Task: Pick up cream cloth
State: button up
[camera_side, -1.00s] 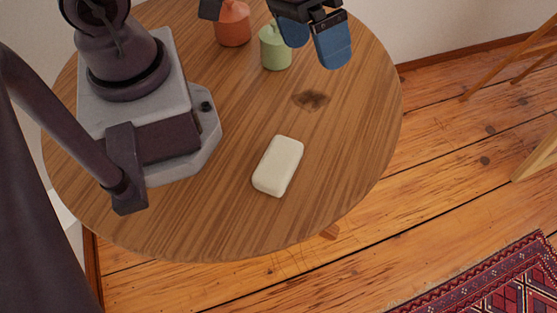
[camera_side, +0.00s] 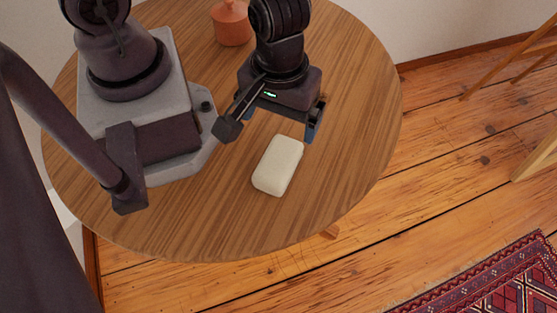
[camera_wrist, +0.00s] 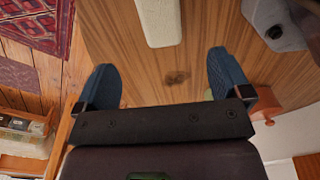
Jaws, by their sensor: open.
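The cream cloth (camera_side: 278,166) lies on the round wooden table as a smooth, rounded block, in the lower middle of the side view. Part of it also shows at the top of the wrist view (camera_wrist: 160,22). My gripper (camera_wrist: 160,62) is open, its two blue fingers apart with bare tabletop between them. The cloth lies beyond the fingertips in the wrist view, and nothing is held.
An orange pot (camera_side: 231,24) stands at the back of the round table (camera_side: 200,225). The tabletop in front and right of the cloth is clear. A patterned rug (camera_side: 500,280) lies on the floor.

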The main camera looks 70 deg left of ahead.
aim_at(279, 159)
jog(key=shift+s+d+f, duration=0.1)
jog(key=shift+f, duration=5.85)
jog(key=c, duration=1.1)
jog(key=shift+r, duration=0.15)
jog(key=shift+r, duration=4.9)
